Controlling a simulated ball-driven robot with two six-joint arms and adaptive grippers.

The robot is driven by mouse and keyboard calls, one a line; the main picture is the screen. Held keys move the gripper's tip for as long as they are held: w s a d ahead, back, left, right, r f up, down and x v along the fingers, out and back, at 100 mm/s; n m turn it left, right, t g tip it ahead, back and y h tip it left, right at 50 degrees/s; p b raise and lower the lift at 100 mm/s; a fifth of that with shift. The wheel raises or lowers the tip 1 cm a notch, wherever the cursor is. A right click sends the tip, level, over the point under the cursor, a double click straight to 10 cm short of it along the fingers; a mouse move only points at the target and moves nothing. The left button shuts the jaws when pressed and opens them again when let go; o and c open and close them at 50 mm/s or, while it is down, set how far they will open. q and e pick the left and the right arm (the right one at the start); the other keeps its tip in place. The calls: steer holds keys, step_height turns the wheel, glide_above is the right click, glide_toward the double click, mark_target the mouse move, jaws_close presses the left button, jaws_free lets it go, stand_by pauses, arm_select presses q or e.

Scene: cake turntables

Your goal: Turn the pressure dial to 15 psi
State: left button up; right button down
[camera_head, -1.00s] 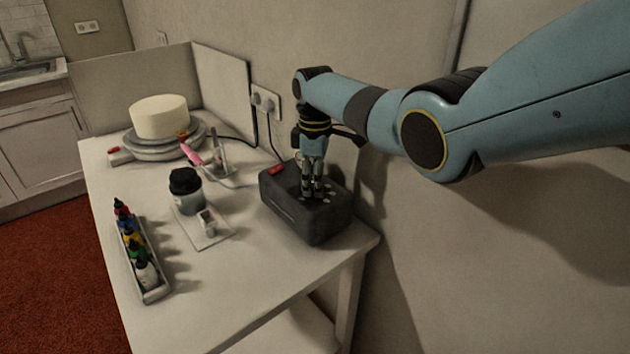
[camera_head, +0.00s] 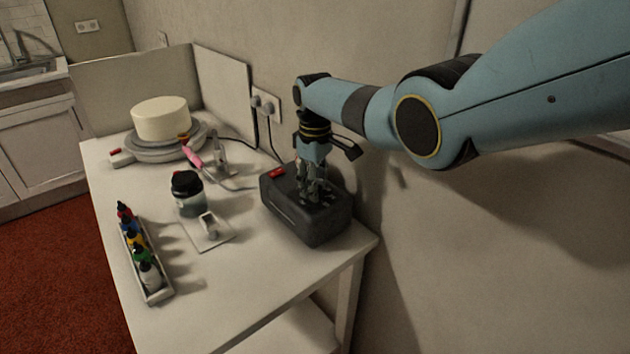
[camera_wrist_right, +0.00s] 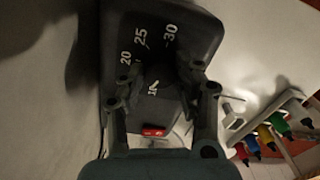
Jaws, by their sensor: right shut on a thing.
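The dark grey compressor box (camera_head: 300,222) stands at the right end of the table. My right gripper (camera_head: 316,196) points straight down onto its top and is shut on the pressure dial. In the right wrist view, the gripper (camera_wrist_right: 160,78) has one finger on each side of the dark dial (camera_wrist_right: 158,70), which is mostly lost in shadow. White numbers 20, 25 and 30 (camera_wrist_right: 170,36) show on the box top beyond the fingers. A small white mark (camera_wrist_right: 153,88) shows between the fingers; I cannot read it clearly. The dial's setting cannot be told. My left gripper is out of view.
A red switch (camera_head: 277,173) sits on the box. A cake (camera_head: 160,118) stands on a turntable at the back left. A pink-handled airbrush (camera_head: 192,155), a jar (camera_head: 187,193) and a bottle rack (camera_head: 150,268) stand left of the box. The wall is close behind.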

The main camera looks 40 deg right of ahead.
steer(key=m+p, duration=0.1)
steer(key=m, duration=0.3)
steer(key=shift+m, duration=0.3)
stand_by(0.3)
steer(key=c, duration=0.9)
jaws_free()
step_height(320, 180, up, 12)
